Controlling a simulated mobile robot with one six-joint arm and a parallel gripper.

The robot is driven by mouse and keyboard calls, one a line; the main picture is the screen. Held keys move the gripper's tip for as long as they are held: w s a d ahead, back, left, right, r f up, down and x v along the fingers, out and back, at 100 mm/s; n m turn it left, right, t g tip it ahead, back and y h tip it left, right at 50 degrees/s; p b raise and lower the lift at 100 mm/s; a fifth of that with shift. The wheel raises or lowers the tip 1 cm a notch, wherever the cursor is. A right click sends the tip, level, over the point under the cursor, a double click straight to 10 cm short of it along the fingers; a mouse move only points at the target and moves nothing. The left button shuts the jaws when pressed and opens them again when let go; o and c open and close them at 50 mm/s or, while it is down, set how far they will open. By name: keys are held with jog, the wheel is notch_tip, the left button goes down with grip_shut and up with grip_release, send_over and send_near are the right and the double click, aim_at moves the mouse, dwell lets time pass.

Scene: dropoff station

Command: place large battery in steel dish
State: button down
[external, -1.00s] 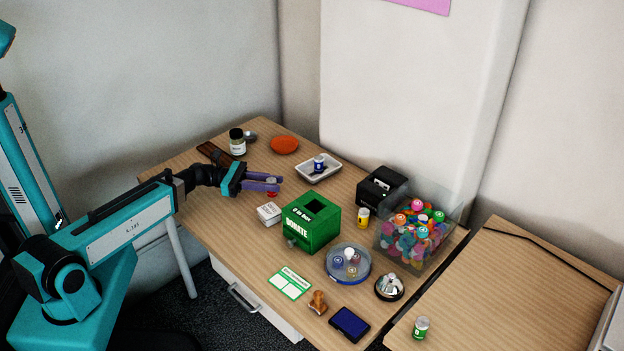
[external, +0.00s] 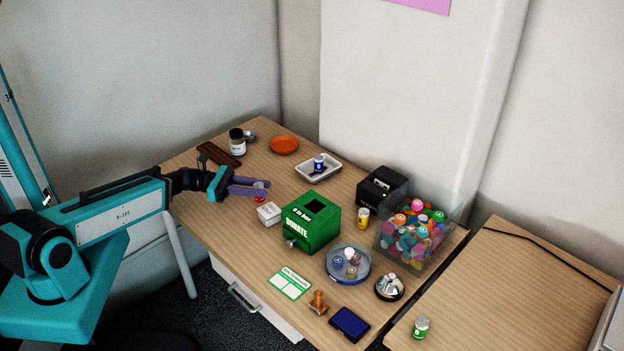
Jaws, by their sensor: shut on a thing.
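My gripper (external: 264,187) is shut on a small cylinder with red and a pale top (external: 259,185), held between its purple fingers above the left part of the desk. This seems to be a battery, but its label is too small to read. A round, shiny dish with a dark rim (external: 378,293), seemingly the steel dish, stands at the desk's front right with small pale things in it. My gripper is far to the left of this dish, beyond the green donation box. Other battery-like cylinders are a blue one (external: 318,163), a yellow one (external: 363,218) and a green one (external: 421,327).
The green donation box (external: 322,236) and a small white box (external: 268,214) stand near my gripper. A blue-rimmed round container (external: 331,273) and a clear bin of colourful things (external: 437,255) flank the dish. A white tray (external: 331,174) and orange dish (external: 285,146) lie behind.

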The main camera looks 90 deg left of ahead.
jog(key=shift+s+d+r+p, duration=0.2)
jog(key=shift+s+d+p, duration=0.25)
jog(key=shift+p, duration=0.85)
jog(key=shift+s+d+r+p, duration=0.25)
jog(key=shift+s+p, duration=0.3)
jog(key=shift+p, duration=0.7)
jog(key=s+d+p, duration=0.1)
jog(key=s+p, duration=0.1)
jog(key=p, duration=0.1)
jog(key=s+d+p, duration=0.2)
jog(key=p, duration=0.2)
jog(key=shift+d+r+p, duration=0.15)
jog(key=shift+r+p, duration=0.05)
jog(key=shift+p, duration=0.1)
jog(key=shift+s+d+f+p, duration=0.1)
jog(key=shift+s+d+p, duration=0.65)
jog(key=shift+s+p, duration=0.4)
jog(key=shift+w, duration=0.15)
